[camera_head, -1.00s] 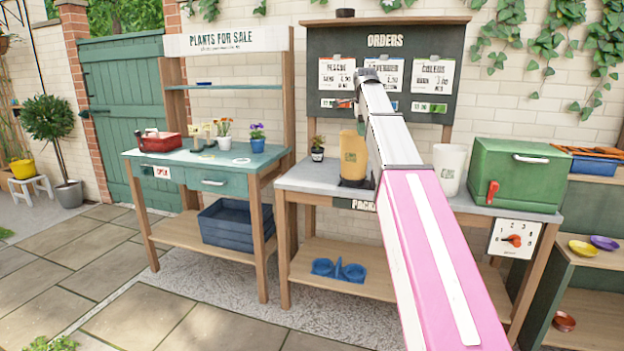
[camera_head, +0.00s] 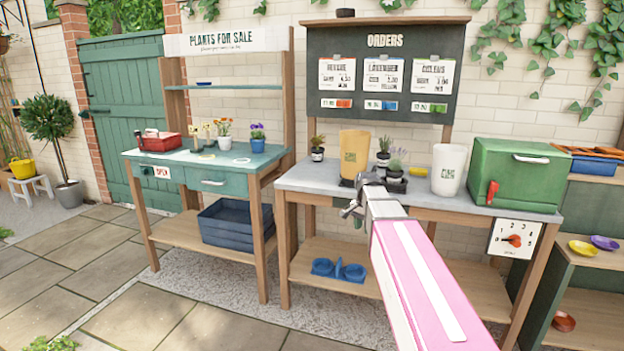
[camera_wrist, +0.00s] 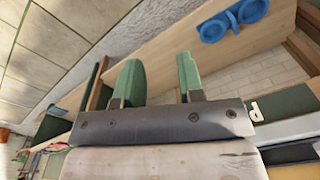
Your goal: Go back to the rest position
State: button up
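My gripper (camera_head: 350,210) is in front of the front edge of the grey-topped packing bench (camera_head: 315,180), seen in the head view at the end of my pink and white arm. In the wrist view, the two green fingers of my gripper (camera_wrist: 159,80) stand apart with nothing between them. The wrist view also shows a blue double-ring holder (camera_wrist: 232,20) on the bench's lower shelf, beyond the fingers. My arm hides part of the bench front and the lower shelf.
The bench top holds a tan container (camera_head: 354,155), small potted plants (camera_head: 383,160), a white container (camera_head: 448,170) and a green box (camera_head: 520,172). A green table (camera_head: 180,160) stands to the left. The paving (camera_head: 70,270) at front left is clear.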

jog(key=s+f+n, duration=0.8)
jog(key=s+f, duration=1.1)
jog(key=shift+d+f+n, duration=0.2)
jog(key=shift+f+n, duration=0.05)
jog(key=shift+n, duration=0.15)
